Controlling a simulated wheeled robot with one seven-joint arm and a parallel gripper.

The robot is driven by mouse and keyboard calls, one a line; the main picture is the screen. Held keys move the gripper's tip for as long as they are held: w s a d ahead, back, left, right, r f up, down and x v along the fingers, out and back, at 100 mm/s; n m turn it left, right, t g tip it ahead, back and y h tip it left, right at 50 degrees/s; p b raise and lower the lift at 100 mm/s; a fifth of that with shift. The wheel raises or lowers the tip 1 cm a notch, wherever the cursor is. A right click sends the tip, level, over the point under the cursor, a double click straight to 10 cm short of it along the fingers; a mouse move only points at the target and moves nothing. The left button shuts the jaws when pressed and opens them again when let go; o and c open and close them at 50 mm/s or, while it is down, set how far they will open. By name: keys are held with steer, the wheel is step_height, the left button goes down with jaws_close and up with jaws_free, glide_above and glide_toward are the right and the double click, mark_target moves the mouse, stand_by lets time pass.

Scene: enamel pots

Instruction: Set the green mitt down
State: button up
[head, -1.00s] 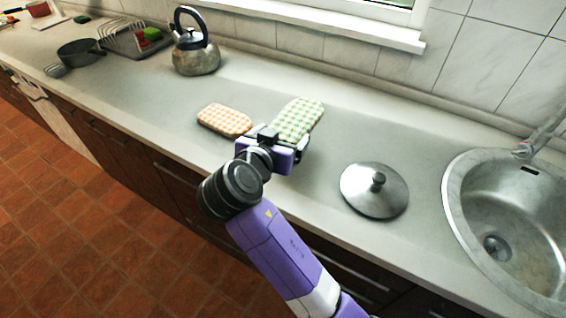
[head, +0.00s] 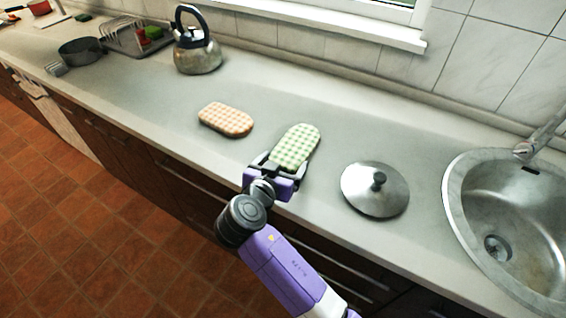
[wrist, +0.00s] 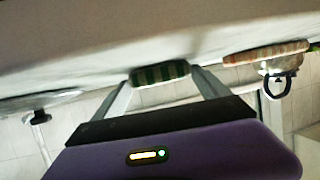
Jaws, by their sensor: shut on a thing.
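The green checked mitt (head: 297,146) is held by its near end in my gripper (head: 281,170), over the counter between the orange mitt and the metal lid. In the wrist view the green mitt (wrist: 160,73) sits between the two fingers, which are shut on it. It looks close to the counter surface, but I cannot tell whether it touches it. The gripper hides the mitt's near end in the head view.
An orange checked mitt (head: 226,119) lies to the left on the counter (head: 330,130). A metal lid (head: 375,190) lies to the right, before the sink (head: 500,215). A kettle (head: 197,55) stands farther back left. Clear counter lies behind the green mitt.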

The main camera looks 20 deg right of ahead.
steer(key=shift+f, duration=0.1)
steer(key=o, duration=1.2)
steer(key=v, duration=1.2)
steer(key=shift+b, duration=0.45)
